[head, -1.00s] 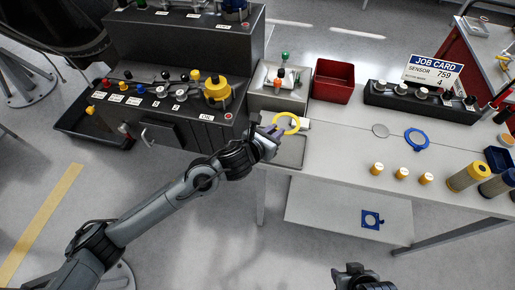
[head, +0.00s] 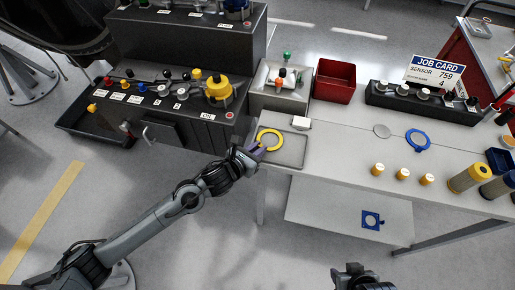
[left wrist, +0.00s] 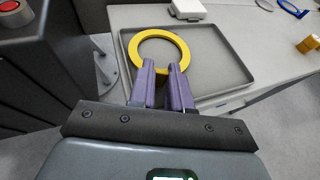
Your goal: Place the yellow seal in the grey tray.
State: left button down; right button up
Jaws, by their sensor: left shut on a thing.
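The yellow seal (head: 269,139) is a flat ring. It is over the left part of the grey tray (head: 294,163), a shallow rimmed tray at the table's left front corner. My left gripper (head: 255,150) is shut on the near edge of the seal. The left wrist view shows the seal (left wrist: 183,38) between the purple fingers (left wrist: 162,88), over the left side of the tray (left wrist: 228,85). I cannot tell whether the seal touches the tray floor. My right gripper (head: 352,272) is at the bottom edge, away from the table; its fingers are not clear.
A white block (head: 301,123) is at the tray's back edge. A red bin (head: 335,82) and a grey box with coloured pegs (head: 280,90) stand behind. Several yellow caps (head: 402,174) are to the right. The dark control console (head: 180,120) is left of the table.

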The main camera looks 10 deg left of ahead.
pick_arm(q)
jog(key=shift+f, duration=0.1)
jog(key=c, duration=1.1)
grip_release()
